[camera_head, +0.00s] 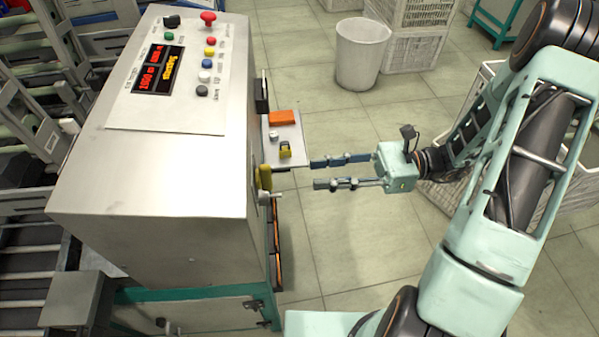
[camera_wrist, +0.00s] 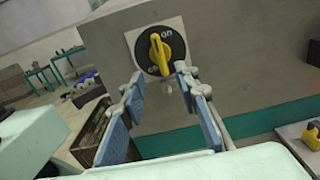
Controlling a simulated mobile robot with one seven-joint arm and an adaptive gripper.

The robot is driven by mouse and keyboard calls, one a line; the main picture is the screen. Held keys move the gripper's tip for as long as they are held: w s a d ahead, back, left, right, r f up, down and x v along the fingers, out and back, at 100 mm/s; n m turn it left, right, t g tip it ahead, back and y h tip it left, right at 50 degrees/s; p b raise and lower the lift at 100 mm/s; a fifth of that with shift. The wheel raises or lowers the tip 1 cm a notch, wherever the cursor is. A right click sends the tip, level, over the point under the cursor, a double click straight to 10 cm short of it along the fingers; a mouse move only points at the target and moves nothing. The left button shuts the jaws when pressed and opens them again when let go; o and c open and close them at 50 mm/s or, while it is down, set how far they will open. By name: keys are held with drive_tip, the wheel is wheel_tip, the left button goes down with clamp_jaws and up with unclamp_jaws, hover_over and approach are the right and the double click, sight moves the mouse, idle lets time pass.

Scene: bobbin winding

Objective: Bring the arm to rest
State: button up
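My gripper (camera_head: 328,172) is in front of the machine's right side in the head view, with its two blue fingers spread apart and nothing between them. In the wrist view my gripper (camera_wrist: 164,118) also shows open and empty, facing the machine's side panel. A yellow rotary switch (camera_wrist: 158,52) on a black dial marked "on" sits on that panel, beyond the fingertips and apart from them. The switch handle stands roughly upright. In the head view the switch (camera_head: 265,178) is seen edge-on at the machine's right side.
The steel machine (camera_head: 150,180) has a lit display and several buttons on top. A small shelf (camera_head: 292,155) with an orange block juts from its right side. A white bin (camera_head: 361,55) and crates (camera_head: 415,50) stand behind. The floor between machine and arm is clear.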

drive_tip(key=shift+w+d, duration=0.15)
drive_tip(key=shift+d, duration=1)
